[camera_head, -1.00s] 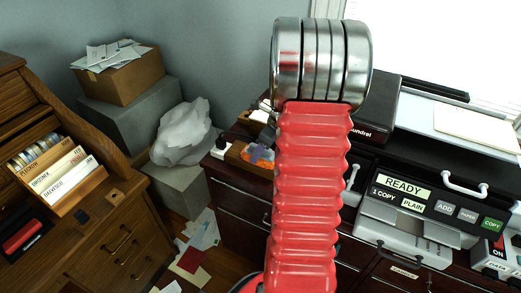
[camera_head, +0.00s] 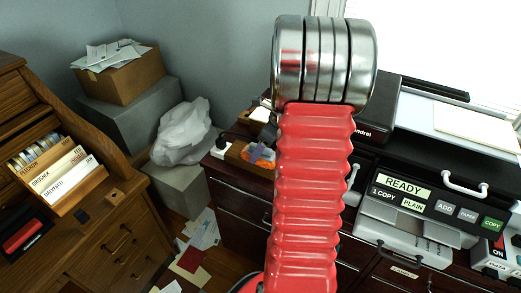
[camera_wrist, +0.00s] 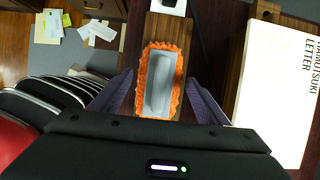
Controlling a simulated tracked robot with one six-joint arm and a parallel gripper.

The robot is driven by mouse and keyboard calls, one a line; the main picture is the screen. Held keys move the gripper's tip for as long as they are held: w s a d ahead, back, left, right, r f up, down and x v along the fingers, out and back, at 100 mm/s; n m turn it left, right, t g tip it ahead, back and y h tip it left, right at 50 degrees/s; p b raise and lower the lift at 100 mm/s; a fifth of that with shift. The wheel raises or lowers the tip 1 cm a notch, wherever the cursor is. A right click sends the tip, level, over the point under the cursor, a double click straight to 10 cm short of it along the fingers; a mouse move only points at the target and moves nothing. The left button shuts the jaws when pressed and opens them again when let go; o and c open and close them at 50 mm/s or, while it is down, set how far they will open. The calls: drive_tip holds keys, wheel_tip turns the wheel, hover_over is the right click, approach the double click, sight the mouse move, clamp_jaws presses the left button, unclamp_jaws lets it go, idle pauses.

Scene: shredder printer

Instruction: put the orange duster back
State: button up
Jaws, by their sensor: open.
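The orange duster (camera_wrist: 160,80) has a fluffy orange rim around a grey back. In the wrist view it lies on a narrow wooden surface (camera_wrist: 169,27). My gripper (camera_wrist: 160,98) is open, with one purple finger on each side of the duster. I cannot tell whether the fingers touch it. In the head view a little of the duster's orange (camera_head: 267,163) shows beside a purple finger, and my red arm hides much of that area.
A white box with black lettering (camera_wrist: 283,90) lies to the right in the wrist view. In the head view the copier (camera_head: 410,230) stands right of my arm. A wooden desk (camera_head: 110,225) is at left. Papers (camera_head: 203,230) lie on the floor.

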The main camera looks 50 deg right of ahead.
drive_tip(key=v, duration=1)
drive_tip(key=shift+r, duration=0.4)
drive_tip(key=shift+s, duration=0.1)
drive_tip(key=a+r+n, duration=0.4)
drive_tip(key=a+n, duration=0.4)
drive_tip(key=a, duration=0.3)
drive_tip(key=a+r+n, duration=0.3)
drive_tip(key=a+n, duration=0.4)
drive_tip(key=a, duration=0.3)
drive_tip(key=s+a+n, duration=0.4)
drive_tip(key=a+n, duration=0.4)
drive_tip(key=n, duration=0.1)
drive_tip(key=s+a+r+n+t+h, duration=0.1)
drive_tip(key=s+a+n, duration=0.3)
drive_tip(key=a+n, duration=0.4)
drive_tip(key=shift+s+n, duration=0.4)
drive_tip(key=shift+r, duration=0.15)
